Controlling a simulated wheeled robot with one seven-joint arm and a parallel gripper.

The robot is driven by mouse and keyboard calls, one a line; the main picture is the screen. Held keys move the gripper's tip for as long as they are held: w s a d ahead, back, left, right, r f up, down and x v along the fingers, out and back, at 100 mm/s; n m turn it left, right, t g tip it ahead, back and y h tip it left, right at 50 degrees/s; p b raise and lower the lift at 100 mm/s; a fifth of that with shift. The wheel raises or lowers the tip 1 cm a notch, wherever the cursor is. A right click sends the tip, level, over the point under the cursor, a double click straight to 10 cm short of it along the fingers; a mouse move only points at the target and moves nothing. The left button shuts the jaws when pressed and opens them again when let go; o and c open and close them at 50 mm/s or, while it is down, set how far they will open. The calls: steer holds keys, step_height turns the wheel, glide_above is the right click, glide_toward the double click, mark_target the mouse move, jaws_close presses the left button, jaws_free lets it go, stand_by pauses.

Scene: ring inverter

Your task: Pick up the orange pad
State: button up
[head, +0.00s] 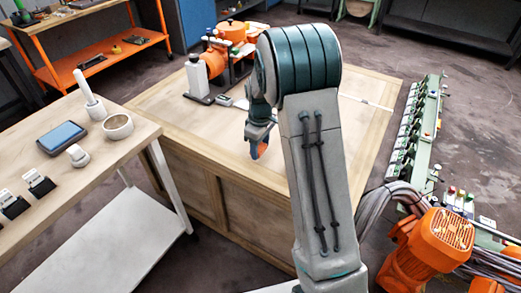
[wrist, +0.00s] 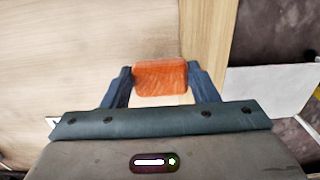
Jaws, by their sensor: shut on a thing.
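The orange pad (wrist: 160,78) is a small rounded block. In the wrist view it sits between the two dark blue fingers of my gripper (wrist: 160,82), which touch it on both sides. In the head view my gripper (head: 261,143) hangs over the front part of the wooden workbench, and a bit of the orange pad (head: 262,150) shows at the fingertips. My arm hides part of the bench. How high the pad is above the wood is hard to tell.
The wooden workbench (head: 170,109) carries a white bottle (head: 197,75) and an orange machine (head: 232,35) at the back. A side table (head: 115,155) at left holds a blue-topped box (head: 62,137), a ring-shaped bowl (head: 117,126) and small items. An orange motor (head: 433,245) stands at lower right.

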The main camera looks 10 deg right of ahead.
step_height(320, 180, up, 2)
steer(key=shift+r, duration=0.1)
steer(key=s+d+r, duration=0.6)
steer(key=s+d, duration=0.2)
steer(key=shift+s+d+r, duration=0.15)
steer(key=shift+r, duration=0.1)
steer(key=o, duration=0.5)
steer(key=c, duration=0.4)
steer(key=shift+o, duration=0.2)
